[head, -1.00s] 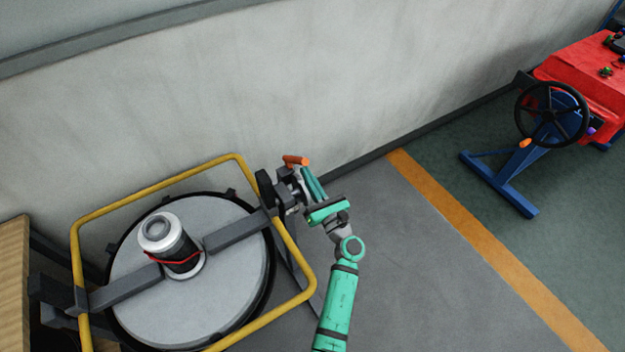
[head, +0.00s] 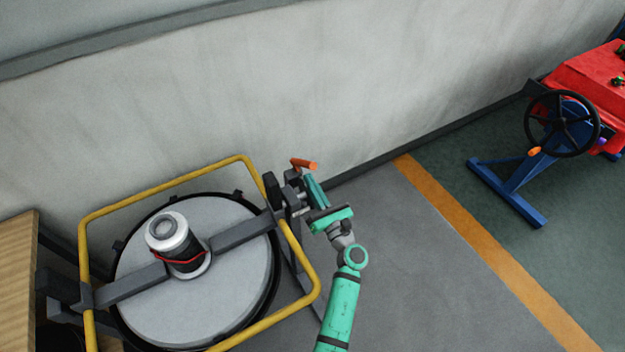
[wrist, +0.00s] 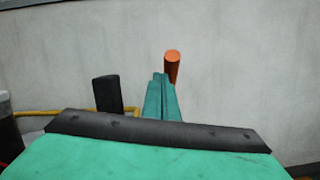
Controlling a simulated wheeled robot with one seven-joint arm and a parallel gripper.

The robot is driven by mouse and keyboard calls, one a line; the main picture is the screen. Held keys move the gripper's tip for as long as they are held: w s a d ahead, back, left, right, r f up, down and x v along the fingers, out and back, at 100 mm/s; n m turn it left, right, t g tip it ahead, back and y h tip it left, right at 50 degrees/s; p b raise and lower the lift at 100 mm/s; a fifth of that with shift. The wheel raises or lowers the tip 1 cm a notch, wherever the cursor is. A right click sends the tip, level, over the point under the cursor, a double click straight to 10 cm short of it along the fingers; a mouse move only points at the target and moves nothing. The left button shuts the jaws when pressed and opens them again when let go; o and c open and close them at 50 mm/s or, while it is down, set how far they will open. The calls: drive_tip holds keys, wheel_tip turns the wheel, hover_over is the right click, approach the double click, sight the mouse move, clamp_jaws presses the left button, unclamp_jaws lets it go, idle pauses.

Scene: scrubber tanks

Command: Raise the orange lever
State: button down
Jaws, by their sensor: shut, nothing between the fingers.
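The orange lever (head: 304,164) is a short orange handle at the right side of the tank frame, near the wall. It also shows in the wrist view (wrist: 172,64), upright just beyond my fingertips. My gripper (head: 309,178) is shut and empty, its green fingers together. In the head view its tips lie right beside and below the lever. In the wrist view the fingers (wrist: 158,78) overlap the lever's lower part, so I cannot tell whether they touch it. The lever's mount is partly hidden by the fingers.
A round grey tank lid (head: 225,290) sits inside a yellow rail (head: 165,190) to the left. A black upright piece (wrist: 107,94) stands left of my fingers. The wall (head: 400,90) is close behind. Grey floor (head: 430,250) is free to the right.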

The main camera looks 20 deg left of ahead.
drive_tip(key=s+d+r, duration=0.2)
drive_tip(key=s+d, duration=0.4)
drive_tip(key=d, duration=0.3)
drive_tip(key=shift+s+r+h, duration=0.2)
drive_tip(key=shift+r+h, duration=0.05)
drive_tip(key=shift+h, duration=0.05)
drive_tip(key=shift+m, duration=0.3)
drive_tip(key=s+d+n+t+h, duration=0.1)
drive_tip(key=s+d+n+h, duration=0.4)
drive_tip(key=s+n, duration=0.4)
drive_tip(key=s+d+n+h, duration=0.5)
drive_tip(key=s+n, duration=0.5)
drive_tip(key=s, duration=0.5)
drive_tip(key=s+d+n+t+h, duration=0.1)
drive_tip(key=s+d+n+h, duration=0.5)
drive_tip(key=s+n, duration=0.3)
drive_tip(key=s, duration=0.3)
drive_tip(key=shift+s+d+f+t, duration=0.15)
drive_tip(key=shift+d+f+t, duration=0.15)
drive_tip(key=shift+f, duration=0.1)
